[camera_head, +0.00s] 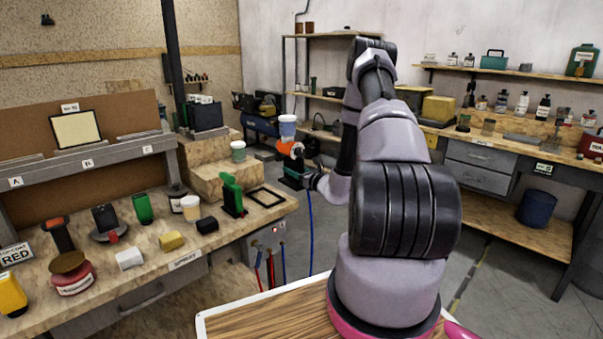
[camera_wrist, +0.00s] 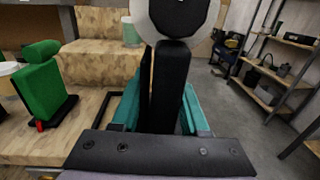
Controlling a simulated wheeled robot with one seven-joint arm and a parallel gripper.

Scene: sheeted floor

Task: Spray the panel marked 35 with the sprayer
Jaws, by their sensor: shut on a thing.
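My gripper (camera_head: 294,174) is shut on the sprayer (camera_head: 288,130), held upright beside the right end of the left workbench. The sprayer has a blue-and-white cup on top and an orange part below it. A blue hose hangs under my gripper. In the wrist view, the teal fingers of my gripper (camera_wrist: 160,108) are around the sprayer's black handle (camera_wrist: 173,75); a pale round part is cut off at the top. A cream panel (camera_head: 76,130) with a dark edge stands at the back left above the rail. The small label above it is too small to read surely.
The left workbench (camera_head: 225,228) holds several cups, blocks, tools and a green clamp-like item (camera_head: 232,195). A wooden step block (camera_head: 218,180) stands behind. Shelves and a right workbench (camera_head: 500,205) hold bottles. A blue bin (camera_head: 536,208) is beneath. The floor between the benches is open.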

